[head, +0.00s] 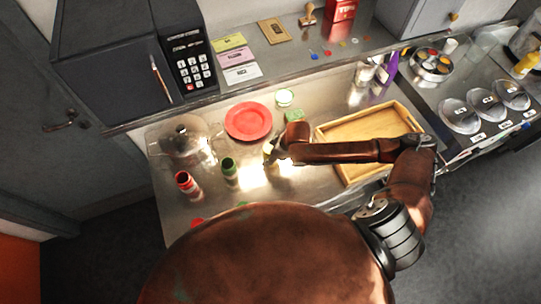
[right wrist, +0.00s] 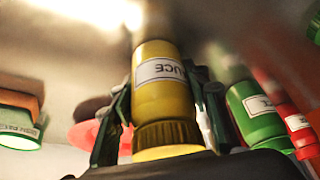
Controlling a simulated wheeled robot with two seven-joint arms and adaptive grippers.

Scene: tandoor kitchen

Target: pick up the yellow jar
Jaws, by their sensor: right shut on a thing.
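The yellow jar (right wrist: 165,98) has a white label ending in "UCE" and a ribbed yellow lid. It fills the middle of the right wrist view. My right gripper (right wrist: 160,112) is shut on it, with one dark finger on each side. In the head view my right gripper (head: 270,153) is over the steel counter, right of the green jar, and mostly hides the yellow jar. I cannot tell whether the jar touches the counter. My left gripper is not in view.
A green jar (head: 229,170) and a red jar (head: 187,184) stand to the left. A clear dome (head: 183,138) is at left, a wooden tray (head: 333,131) at right.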

